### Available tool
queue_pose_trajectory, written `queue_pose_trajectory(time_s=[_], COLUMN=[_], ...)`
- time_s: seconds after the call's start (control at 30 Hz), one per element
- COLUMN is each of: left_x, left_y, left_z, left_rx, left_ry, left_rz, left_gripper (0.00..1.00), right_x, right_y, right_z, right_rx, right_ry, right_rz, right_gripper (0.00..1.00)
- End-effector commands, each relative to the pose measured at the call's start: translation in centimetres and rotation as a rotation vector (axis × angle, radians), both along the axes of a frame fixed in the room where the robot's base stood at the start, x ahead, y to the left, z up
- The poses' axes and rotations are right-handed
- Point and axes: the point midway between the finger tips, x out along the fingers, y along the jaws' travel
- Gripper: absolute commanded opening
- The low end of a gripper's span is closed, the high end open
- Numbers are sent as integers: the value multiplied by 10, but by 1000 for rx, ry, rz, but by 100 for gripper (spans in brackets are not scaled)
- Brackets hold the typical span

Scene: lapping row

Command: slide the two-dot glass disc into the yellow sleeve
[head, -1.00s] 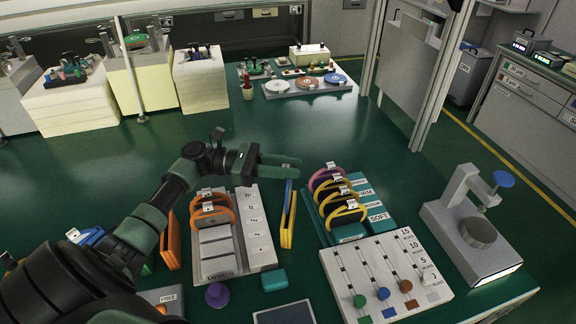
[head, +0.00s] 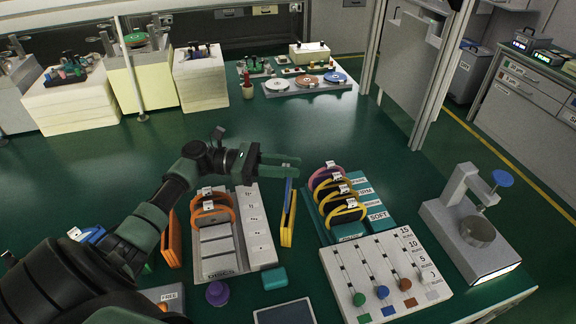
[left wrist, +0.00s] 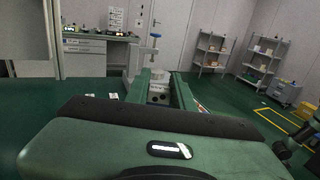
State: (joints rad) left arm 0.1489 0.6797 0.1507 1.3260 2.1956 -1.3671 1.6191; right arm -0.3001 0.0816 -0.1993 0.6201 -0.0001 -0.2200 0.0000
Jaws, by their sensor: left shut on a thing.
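The yellow sleeve (head: 286,228) stands upright and narrow, just right of the disc rack (head: 262,252) in the head view. My left gripper (head: 291,161) is above the sleeve's top end, shut on a thin bluish piece (head: 289,187) seen almost edge-on. It looks like the glass disc, in line with the sleeve; its dots do not show, and how deep it sits I cannot tell. The left wrist view shows my gripper fingers (left wrist: 158,90) from behind, not the held piece clearly. My right gripper is not in view.
Orange-rimmed pieces (head: 211,217) stand in the rack. A teal rack (head: 335,238) with yellow- and purple-rimmed pieces is to the right, beside a white slider board (head: 375,262) and a grey gauge stand (head: 470,240). An orange sleeve (head: 172,243) stands left.

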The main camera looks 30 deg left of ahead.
Motion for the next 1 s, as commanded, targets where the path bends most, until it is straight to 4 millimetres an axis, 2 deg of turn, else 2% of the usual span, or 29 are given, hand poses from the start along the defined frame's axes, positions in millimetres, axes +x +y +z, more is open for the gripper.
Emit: queue_pose_trajectory(time_s=[0.43,1.0], left_x=[0,0], left_y=[0,0], left_z=[2,-7], left_rx=[0,0], left_ry=[-1,-1], left_rz=[0,0], left_gripper=[0,0], right_x=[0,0], right_y=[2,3], right_z=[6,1], right_rx=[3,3], right_ry=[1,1], right_rz=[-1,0], right_gripper=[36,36])
